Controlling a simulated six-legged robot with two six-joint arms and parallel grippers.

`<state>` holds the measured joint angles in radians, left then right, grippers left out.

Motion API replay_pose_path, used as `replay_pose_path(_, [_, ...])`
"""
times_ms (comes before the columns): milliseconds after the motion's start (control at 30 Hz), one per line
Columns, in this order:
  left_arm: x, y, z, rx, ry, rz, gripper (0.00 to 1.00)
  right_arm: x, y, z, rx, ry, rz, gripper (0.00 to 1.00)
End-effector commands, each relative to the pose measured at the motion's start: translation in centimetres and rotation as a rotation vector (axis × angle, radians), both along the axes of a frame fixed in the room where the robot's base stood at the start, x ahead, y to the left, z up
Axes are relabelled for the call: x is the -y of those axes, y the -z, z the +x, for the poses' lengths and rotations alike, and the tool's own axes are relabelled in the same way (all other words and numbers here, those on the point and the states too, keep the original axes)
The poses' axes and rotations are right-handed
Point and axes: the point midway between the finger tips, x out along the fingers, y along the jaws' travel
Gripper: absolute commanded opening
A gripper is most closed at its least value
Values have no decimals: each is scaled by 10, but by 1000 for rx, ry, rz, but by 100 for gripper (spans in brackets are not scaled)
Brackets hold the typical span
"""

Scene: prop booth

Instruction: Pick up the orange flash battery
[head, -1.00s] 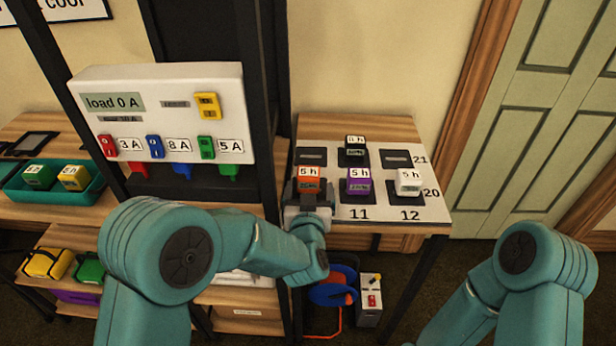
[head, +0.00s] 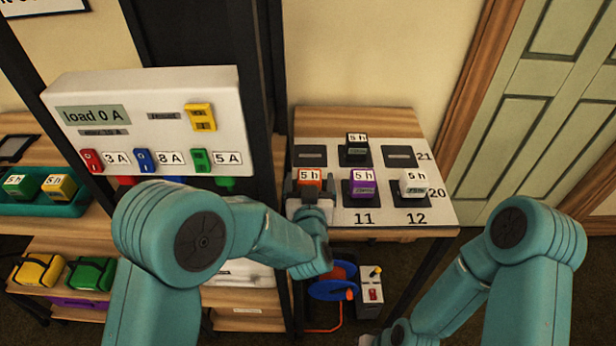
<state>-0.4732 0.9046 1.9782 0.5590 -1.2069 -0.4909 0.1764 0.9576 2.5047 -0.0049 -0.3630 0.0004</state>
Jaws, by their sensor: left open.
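The orange flash battery (head: 309,178) stands at the front left of the marked board on the small table, with a "5 h" label on top. My left gripper (head: 309,184) is open, its fingers on either side of the orange battery. The gripper body hides the battery's lower part, and I cannot tell whether the fingers touch it. My right arm shows at the lower right, but no gripper fingers of it can be made out.
A purple battery (head: 362,183) stands just right of the orange one, with a white battery (head: 412,183) beyond it. A load panel (head: 150,110) and dark post stand to the left.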

Motion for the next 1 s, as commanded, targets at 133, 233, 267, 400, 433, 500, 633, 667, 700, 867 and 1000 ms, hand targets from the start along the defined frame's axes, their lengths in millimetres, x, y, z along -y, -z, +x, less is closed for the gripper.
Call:
replay_pose_path(133, [1, 0, -2, 0, 0, 0, 87, 0, -1, 0, 0, 0, 0, 43])
replay_pose_path(233, [1, 0, -4, 1, 0, 0, 87, 0, -1, 0, 0, 0, 0, 43])
replay_pose_path(267, [1, 0, -4, 1, -1, 0, 87, 0, -1, 0, 0, 0, 0, 43])
replay_pose_path(400, [1, 0, -5, 1, -1, 0, 61, 0, -1, 0, 0, 0, 0, 43])
replay_pose_path(433, [1, 0, -5, 1, -1, 0, 51, 0, -1, 0, 0, 0, 0, 43])
replay_pose_path(500, [1, 0, -5, 1, -1, 0, 29, 0, -1, 0, 0, 0, 0, 43])
replay_pose_path(633, [1, -1, -4, 3, -1, 0, 18, 0, -1, 0, 0, 0, 0, 43])
replay_pose_path(667, [1, -1, -4, 3, -1, -1, 18, 0, -1, 0, 0, 0, 0, 43])
replay_pose_path(700, [1, -1, -4, 3, -1, 0, 18, 0, -1, 0, 0, 0, 0, 43])
replay_pose_path(867, [0, -2, -2, 2, -1, -1, 18, 0, -2, 0, 0, 0, 0, 43])
replay_pose_path(1000, [-2, -7, 1, 3, -2, -1, 18, 0, -4, 0, 0, 0, 0, 43])
